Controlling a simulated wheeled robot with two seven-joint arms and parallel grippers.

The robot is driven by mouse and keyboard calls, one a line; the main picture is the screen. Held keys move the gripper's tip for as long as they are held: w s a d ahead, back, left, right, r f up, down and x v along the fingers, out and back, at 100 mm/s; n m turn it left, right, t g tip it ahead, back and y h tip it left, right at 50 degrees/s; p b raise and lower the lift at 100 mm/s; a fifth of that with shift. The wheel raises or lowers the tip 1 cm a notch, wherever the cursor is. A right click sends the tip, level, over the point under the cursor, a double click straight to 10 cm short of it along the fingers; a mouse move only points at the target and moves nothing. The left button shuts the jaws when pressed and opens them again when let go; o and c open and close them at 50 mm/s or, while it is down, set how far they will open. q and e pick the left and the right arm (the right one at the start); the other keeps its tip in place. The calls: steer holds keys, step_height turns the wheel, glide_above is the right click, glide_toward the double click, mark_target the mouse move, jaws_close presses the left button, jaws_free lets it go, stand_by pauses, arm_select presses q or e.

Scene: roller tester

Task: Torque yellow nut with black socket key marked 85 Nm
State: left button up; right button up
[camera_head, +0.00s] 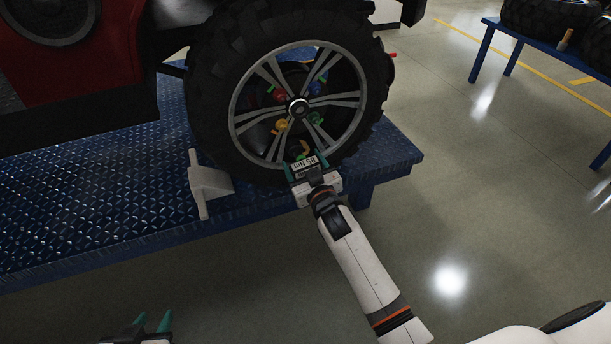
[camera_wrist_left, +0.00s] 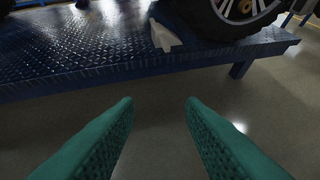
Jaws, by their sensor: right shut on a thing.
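The yellow nut (camera_head: 281,125) sits low on the wheel's hub, left of the lowest point of the nut ring. My right gripper (camera_head: 304,168) is in front of the tyre's lower edge, below the nut and apart from it. It is shut on the black socket key (camera_head: 313,172), whose white label appears to read 85 Nm upside down. The key's far end is hard to make out against the wheel. My left gripper (camera_head: 153,324) is at the bottom left of the head view, away from the wheel. Its green fingers stand apart and empty in the left wrist view (camera_wrist_left: 160,108).
The wheel (camera_head: 205,80) stands on a blue tread-plate platform (camera_head: 90,185). Red, blue and green nuts show around its hub. A white wedge-like block (camera_head: 208,184) stands left of the tyre. A blue table with tyres (camera_head: 490,22) is at the top right. Open floor lies between.

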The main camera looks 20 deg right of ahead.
mark_target(297, 152)
arm_select(q)
steer(key=shift+r, duration=0.2)
arm_select(e)
steer(key=shift+w, duration=0.1)
arm_select(q)
steer(key=shift+s, duration=0.1)
